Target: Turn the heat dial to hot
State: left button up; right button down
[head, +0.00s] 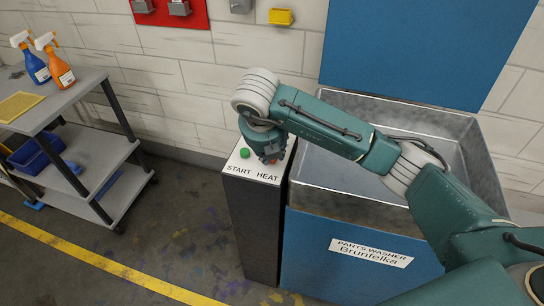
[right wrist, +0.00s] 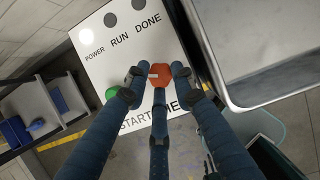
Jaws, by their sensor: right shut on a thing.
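The heat dial (right wrist: 159,75) is a red-orange knob on a white control panel (right wrist: 130,48), seen in the right wrist view with a small pale mark on it. My right gripper (right wrist: 159,80) reaches down over the panel, its dark fingers closed around the dial. In the head view the right gripper (head: 269,155) covers most of the dial, just above the HEAT label. A green start button (head: 244,153) lies to the left of the dial, and it also shows in the right wrist view (right wrist: 112,94). My left gripper is not in view.
The panel tops a dark pedestal (head: 249,225) beside the blue parts washer (head: 345,262) with its metal basin (head: 336,190). A grey cart (head: 82,117) with spray bottles (head: 54,62) stands at the left. Floor between cart and pedestal is clear.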

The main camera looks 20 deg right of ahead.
jog(key=shift+w+r+m+b, duration=0.3)
jog(key=shift+r+m, duration=0.05)
jog(key=shift+m, duration=0.25)
jog(key=c, duration=1.7)
grip_release()
jog(key=shift+o, duration=1.2)
jog(key=shift+s+f, duration=0.15)
jog(key=v, duration=1.2)
jog(key=shift+a, duration=0.2)
jog(key=shift+f, duration=0.1)
